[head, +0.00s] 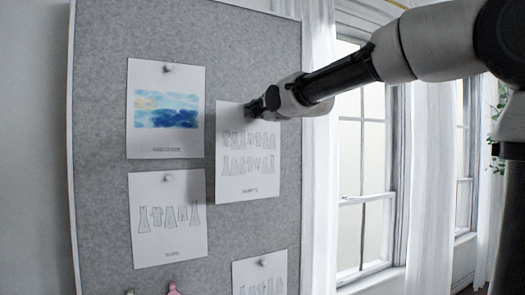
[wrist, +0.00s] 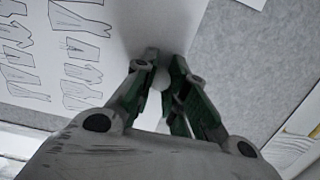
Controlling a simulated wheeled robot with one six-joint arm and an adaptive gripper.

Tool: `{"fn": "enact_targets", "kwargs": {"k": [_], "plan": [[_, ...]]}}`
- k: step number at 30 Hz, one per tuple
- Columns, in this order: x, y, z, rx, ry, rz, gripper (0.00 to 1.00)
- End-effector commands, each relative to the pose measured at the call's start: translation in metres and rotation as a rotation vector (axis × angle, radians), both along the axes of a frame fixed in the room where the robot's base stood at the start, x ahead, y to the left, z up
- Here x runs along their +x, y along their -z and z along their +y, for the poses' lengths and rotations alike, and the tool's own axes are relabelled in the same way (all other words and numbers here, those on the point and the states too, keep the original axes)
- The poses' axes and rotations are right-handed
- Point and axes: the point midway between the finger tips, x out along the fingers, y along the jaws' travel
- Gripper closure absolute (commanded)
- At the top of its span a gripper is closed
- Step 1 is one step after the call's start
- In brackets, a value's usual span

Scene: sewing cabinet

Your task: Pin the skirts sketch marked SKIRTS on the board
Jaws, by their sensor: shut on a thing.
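A white sketch sheet (head: 248,175) with two rows of garment outlines, which look like skirts, is against the grey board (head: 245,50). Its label is too small to read, so I cannot confirm SKIRTS. My gripper (head: 262,106) is at the sheet's top edge, its fingers closed on a small pale round pin there. In the wrist view my gripper (wrist: 165,68) has its fingers around the pin (wrist: 163,80), with the sheet (wrist: 120,30) behind it. The fingers partly hide the pin, and I cannot tell whether it is in the board.
A blue watercolour (head: 165,110) and a dress sketch (head: 167,220) are pinned to the left. Another garment sketch (head: 258,278) is below, cut off by the frame. A window (head: 365,200) with white curtains is right of the board. Bare board lies above the sheets.

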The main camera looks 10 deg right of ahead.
Motion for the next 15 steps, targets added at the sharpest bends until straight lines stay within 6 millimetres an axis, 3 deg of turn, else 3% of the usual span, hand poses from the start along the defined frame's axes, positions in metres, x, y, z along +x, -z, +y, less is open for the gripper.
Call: {"fn": "enact_targets", "kwargs": {"k": [1, 6, 10, 15], "plan": [[-0.002, -0.029, -0.002, -0.005, 0.004, -0.008, 1.0], [-0.015, -0.105, -0.018, -0.019, 0.053, -0.009, 1.0], [-0.026, -0.141, -0.032, -0.022, 0.096, -0.011, 1.0], [-0.033, -0.162, -0.041, -0.018, 0.127, -0.011, 1.0]]}}
